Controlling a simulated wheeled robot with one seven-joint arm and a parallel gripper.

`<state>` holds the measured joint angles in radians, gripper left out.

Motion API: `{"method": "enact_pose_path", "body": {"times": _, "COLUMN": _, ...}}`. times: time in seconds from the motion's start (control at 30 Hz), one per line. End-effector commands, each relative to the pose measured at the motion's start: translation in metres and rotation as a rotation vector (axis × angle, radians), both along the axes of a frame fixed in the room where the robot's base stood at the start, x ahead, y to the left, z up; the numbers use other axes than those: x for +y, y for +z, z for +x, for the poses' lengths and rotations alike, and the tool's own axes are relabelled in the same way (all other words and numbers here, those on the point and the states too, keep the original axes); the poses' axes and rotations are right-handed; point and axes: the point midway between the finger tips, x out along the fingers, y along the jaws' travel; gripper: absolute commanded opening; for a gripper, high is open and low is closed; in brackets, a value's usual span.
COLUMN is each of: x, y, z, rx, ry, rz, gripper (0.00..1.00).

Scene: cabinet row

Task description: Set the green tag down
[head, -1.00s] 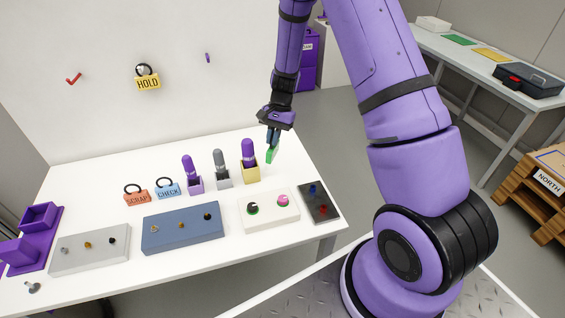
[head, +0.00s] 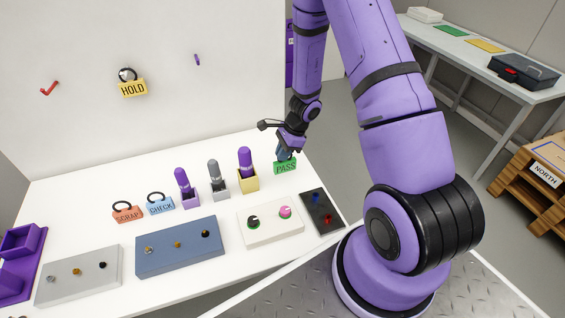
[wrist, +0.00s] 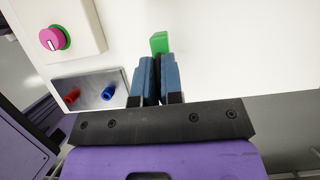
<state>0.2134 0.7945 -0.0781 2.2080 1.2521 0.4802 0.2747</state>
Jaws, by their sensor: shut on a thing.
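The green tag (head: 285,167), marked PASS, is upright near the right end of the white table (head: 120,185), right of the yellow holder. My gripper (head: 286,154) is above it and shut on its upper part. In the wrist view, the green tag (wrist: 159,42) shows just beyond the blue fingertips of my gripper (wrist: 155,62). The fingers hide its upper part. Its lower edge looks at or just above the table top; I cannot tell whether it touches.
Holders with purple and grey handles (head: 246,165) stand left of the tag. A white box with knobs (head: 270,222) and a dark plate (head: 322,212) lie in front. Orange SCRAP (head: 127,213) and blue CHECK (head: 160,206) tags stand further left. The table's right edge is close by.

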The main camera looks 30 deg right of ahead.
Motion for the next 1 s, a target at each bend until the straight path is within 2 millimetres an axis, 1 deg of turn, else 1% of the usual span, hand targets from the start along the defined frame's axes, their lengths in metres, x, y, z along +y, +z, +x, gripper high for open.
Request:
{"method": "enact_pose_path", "body": {"times": 0.2, "x": 0.0, "y": -0.028, "z": -0.001, "rx": 0.004, "ry": -0.002, "rz": 0.001, "gripper": 0.0}}
{"method": "enact_pose_path", "body": {"times": 0.3, "x": 0.0, "y": -0.037, "z": -0.001, "rx": 0.002, "ry": 0.0, "rz": 0.0, "gripper": 0.0}}
{"method": "enact_pose_path", "body": {"times": 0.73, "x": 0.0, "y": -0.042, "z": 0.0, "rx": 0.001, "ry": 0.0, "rz": 0.0, "gripper": 0.0}}
{"method": "enact_pose_path", "body": {"times": 0.8, "x": 0.0, "y": -0.042, "z": 0.0, "rx": 0.0, "ry": 0.001, "rz": 0.0, "gripper": 0.19}}
{"method": "enact_pose_path", "body": {"times": 0.87, "x": 0.0, "y": -0.042, "z": 0.0, "rx": 0.0, "ry": 0.001, "rz": 0.0, "gripper": 0.33}}
{"method": "enact_pose_path", "body": {"times": 1.0, "x": 0.0, "y": -0.042, "z": 0.0, "rx": 0.0, "ry": 0.001, "rz": 0.0, "gripper": 0.33}}
